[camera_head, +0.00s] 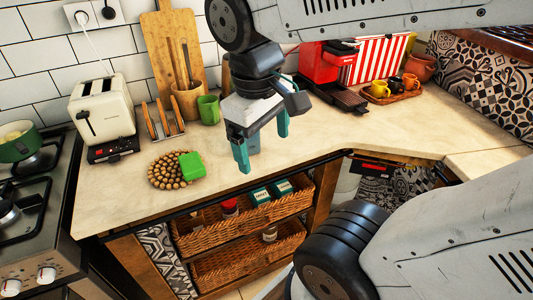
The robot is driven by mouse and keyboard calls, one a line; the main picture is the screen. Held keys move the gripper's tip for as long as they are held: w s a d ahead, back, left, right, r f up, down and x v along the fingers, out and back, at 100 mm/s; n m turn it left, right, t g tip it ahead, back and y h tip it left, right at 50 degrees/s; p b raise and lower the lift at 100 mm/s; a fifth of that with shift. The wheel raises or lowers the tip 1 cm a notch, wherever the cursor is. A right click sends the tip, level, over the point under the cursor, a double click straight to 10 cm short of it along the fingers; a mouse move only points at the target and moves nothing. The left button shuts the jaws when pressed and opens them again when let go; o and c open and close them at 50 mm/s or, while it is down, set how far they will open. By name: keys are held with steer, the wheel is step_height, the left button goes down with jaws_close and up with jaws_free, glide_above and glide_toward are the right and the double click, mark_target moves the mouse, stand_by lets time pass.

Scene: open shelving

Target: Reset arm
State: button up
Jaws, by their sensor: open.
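My gripper (262,148) hangs from my arm over the front part of the countertop (330,135), near the middle of the view. Its two teal fingers point down and stand apart. A greyish thing shows between or behind the fingers, and I cannot tell what it is. The gripper is to the right of a green block (191,165), which rests on the right side of a round trivet of brown beads (165,172). No object is clearly held.
A toaster (103,110), toast rack (163,122), utensil holder (187,100) and green mug (208,109) stand behind. A red coffee machine (325,70) and a tray of cups (392,92) are at the back right. Wicker baskets (245,225) sit on shelves below the counter edge. A stove (35,215) is left.

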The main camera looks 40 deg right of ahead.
steer(key=shift+s+a+f+m+t+y, duration=0.25)
steer(key=shift+s+a+m+t+y, duration=0.15)
steer(key=shift+s, duration=0.2)
steer(key=shift+s+a+f+m+t+y, duration=0.3)
steer(key=shift+s+a+m, duration=0.1)
steer(key=shift+s+m, duration=0.15)
stand_by(0.4)
